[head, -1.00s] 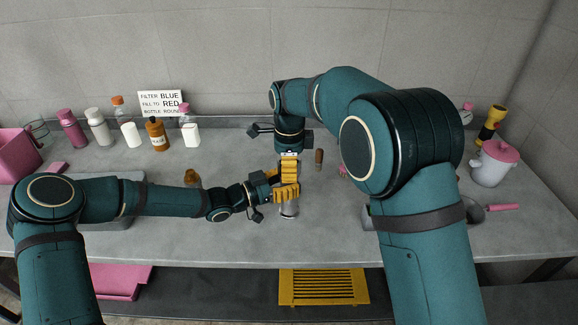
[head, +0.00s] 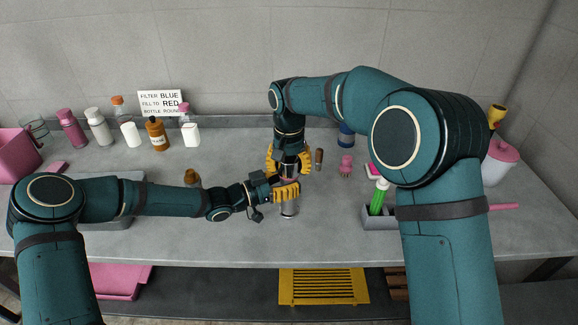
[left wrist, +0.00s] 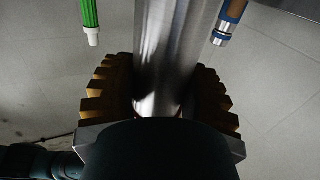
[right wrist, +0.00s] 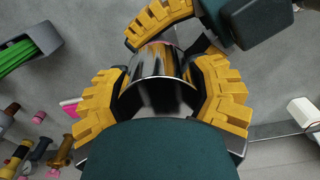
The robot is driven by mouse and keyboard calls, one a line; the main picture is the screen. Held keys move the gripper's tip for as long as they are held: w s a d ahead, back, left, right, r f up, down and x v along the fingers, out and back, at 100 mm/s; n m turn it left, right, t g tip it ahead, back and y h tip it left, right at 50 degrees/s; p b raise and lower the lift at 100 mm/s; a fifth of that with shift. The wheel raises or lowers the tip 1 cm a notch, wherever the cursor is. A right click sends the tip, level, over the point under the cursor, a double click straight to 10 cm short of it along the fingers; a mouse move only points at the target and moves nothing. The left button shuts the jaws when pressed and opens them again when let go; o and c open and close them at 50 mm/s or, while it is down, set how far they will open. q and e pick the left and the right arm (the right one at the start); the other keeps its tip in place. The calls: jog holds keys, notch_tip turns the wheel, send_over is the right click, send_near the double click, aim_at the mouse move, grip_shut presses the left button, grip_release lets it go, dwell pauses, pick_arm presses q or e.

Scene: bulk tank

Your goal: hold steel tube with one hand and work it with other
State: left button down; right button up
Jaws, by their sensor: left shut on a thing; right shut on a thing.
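The shiny steel tube (head: 288,211) stands roughly upright over the front middle of the counter. My left gripper (head: 286,191) is shut on it from the left, low on the tube. In the left wrist view the tube (left wrist: 168,60) runs between both yellow fingers. My right gripper (head: 288,163) is above the left one, shut on the upper part of the tube from above. In the right wrist view the tube (right wrist: 162,80) lies between its yellow fingers, with a left finger close beyond. The fingers hide part of the tube.
A grey holder (head: 378,215) with a green-handled brush (head: 378,198) stands to the right. A brown cork-like piece (head: 319,158) and a pink piece (head: 346,165) lie behind. Bottles, including an amber one (head: 157,136), line the back left. A pink-lidded white pot (head: 499,163) stands right.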

jog(key=n, duration=0.4)
jog(key=shift+r, duration=0.15)
jog(key=n, duration=0.5)
jog(key=shift+n, duration=0.3)
jog(key=n, duration=0.5)
jog(key=shift+n, duration=0.3)
jog(key=n, duration=0.4)
jog(key=shift+r, duration=0.1)
jog(key=shift+r, duration=0.2)
jog(key=shift+r, duration=0.9)
jog(key=shift+r, duration=0.15)
